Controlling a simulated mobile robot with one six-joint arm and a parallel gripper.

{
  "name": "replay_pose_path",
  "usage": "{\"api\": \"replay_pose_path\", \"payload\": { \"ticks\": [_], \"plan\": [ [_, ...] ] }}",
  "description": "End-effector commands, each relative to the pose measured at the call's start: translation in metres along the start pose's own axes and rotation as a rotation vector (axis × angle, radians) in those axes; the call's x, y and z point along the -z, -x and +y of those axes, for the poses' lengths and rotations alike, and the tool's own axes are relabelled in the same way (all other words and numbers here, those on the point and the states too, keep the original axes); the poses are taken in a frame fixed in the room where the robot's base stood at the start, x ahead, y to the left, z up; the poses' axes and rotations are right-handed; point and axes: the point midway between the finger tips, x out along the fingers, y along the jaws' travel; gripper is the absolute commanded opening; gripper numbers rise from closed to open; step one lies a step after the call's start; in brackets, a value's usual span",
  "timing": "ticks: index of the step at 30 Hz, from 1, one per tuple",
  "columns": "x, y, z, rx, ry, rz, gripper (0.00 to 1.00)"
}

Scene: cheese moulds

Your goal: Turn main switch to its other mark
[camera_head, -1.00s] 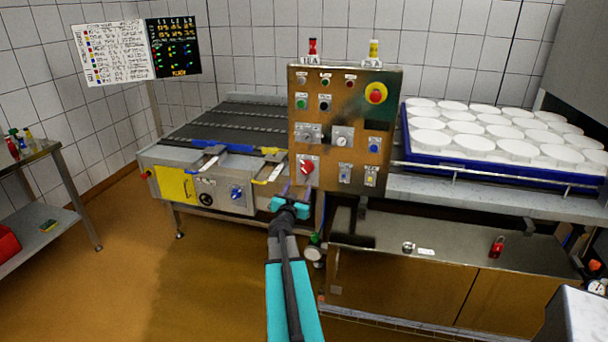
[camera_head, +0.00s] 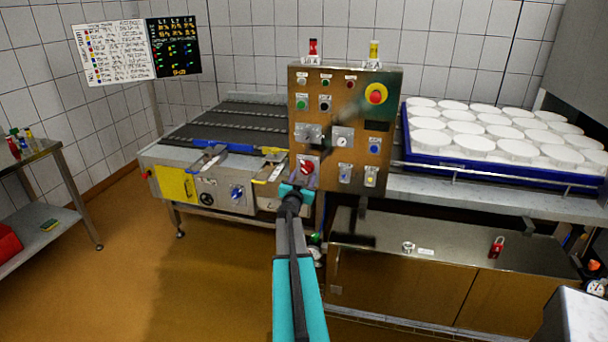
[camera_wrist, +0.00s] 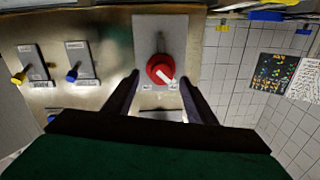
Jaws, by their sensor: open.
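The main switch (camera_head: 306,167) is a red rotary knob on a grey plate at the lower left of the upright control panel (camera_head: 352,106). In the wrist view the red knob (camera_wrist: 160,69) has a pale pointer bar slanting toward the lower right of the picture. Small labels sit on its plate; I cannot read them. My gripper (camera_head: 299,186) is just in front of and below the switch in the head view. In the wrist view its two dark fingers (camera_wrist: 155,96) are spread on either side of the knob, with nothing between them gripped.
To the wrist view's left are a yellow-handled toggle (camera_wrist: 20,79) and a blue one (camera_wrist: 73,75) on plates. A red and yellow emergency button (camera_head: 376,93) is higher on the panel. A blue tray (camera_head: 440,172) of white moulds stands to the right.

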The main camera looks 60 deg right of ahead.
Motion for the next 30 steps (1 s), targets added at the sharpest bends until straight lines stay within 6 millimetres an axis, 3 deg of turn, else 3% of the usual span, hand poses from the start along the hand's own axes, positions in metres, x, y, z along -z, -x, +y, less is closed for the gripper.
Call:
{"api": "replay_pose_path", "payload": {
  "ticks": [10, 24, 26, 30],
  "plan": [
    [0.000, -0.028, 0.000, 0.000, 0.001, 0.001, 0.51],
    [0.000, -0.033, 0.000, 0.000, 0.000, 0.000, 0.51],
    [0.000, -0.033, 0.000, 0.000, 0.000, 0.000, 0.44],
    [0.000, -0.033, 0.001, -0.001, 0.000, 0.000, 0.20]
  ]
}}
